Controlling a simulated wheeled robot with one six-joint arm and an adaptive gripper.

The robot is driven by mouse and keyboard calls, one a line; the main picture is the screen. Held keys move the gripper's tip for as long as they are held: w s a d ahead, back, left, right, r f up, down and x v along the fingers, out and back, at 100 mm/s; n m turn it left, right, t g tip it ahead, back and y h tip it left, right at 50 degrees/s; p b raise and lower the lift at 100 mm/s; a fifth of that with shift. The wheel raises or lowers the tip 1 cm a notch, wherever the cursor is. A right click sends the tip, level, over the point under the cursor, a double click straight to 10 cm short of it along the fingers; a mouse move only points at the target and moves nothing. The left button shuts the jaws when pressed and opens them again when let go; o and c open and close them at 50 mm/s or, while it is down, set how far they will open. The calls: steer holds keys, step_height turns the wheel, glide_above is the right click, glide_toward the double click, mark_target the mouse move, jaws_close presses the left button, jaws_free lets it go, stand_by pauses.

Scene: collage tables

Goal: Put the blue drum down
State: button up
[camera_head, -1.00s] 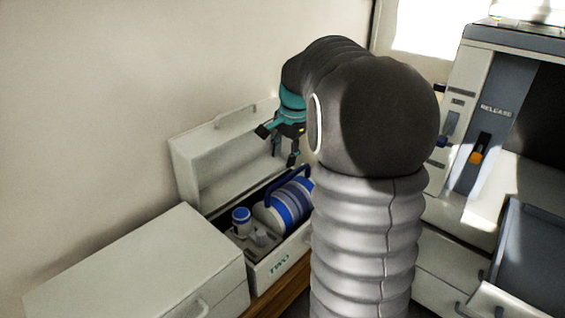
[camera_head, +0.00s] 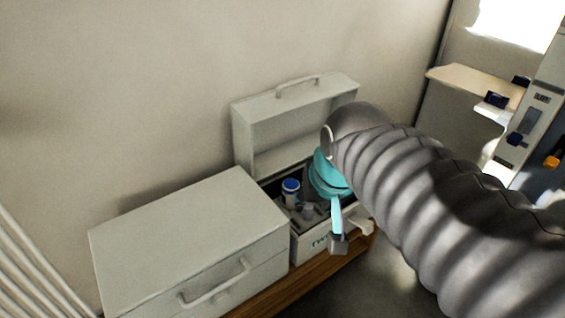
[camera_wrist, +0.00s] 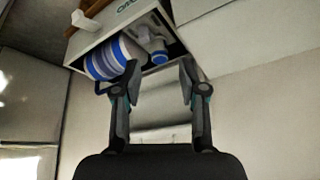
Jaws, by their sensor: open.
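The blue drum, white with blue bands and a blue handle, lies on its side in the open box marked TWO (camera_head: 308,252). It shows in the wrist view (camera_wrist: 107,60), left of centre. In the head view my arm and gripper hide it. My gripper (camera_wrist: 161,78) is open with nothing between its fingers. In the wrist view the left fingertip overlaps the drum's near edge; I cannot tell whether it touches. In the head view my gripper (camera_head: 345,235) hangs over the box's right part.
A small blue-capped bottle (camera_head: 291,188) stands inside the box, left of my gripper. The box's raised lid (camera_head: 290,115) stands behind. A closed pale case (camera_head: 190,235) sits to the left. A grey machine (camera_head: 525,125) is at the right.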

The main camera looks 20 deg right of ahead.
steer(key=s, duration=0.1)
steer(key=s+f+n, duration=0.1)
steer(key=s+a+f+n, duration=0.1)
steer(key=shift+s+t, duration=0.25)
steer(key=shift+t, duration=0.05)
stand_by(1.0)
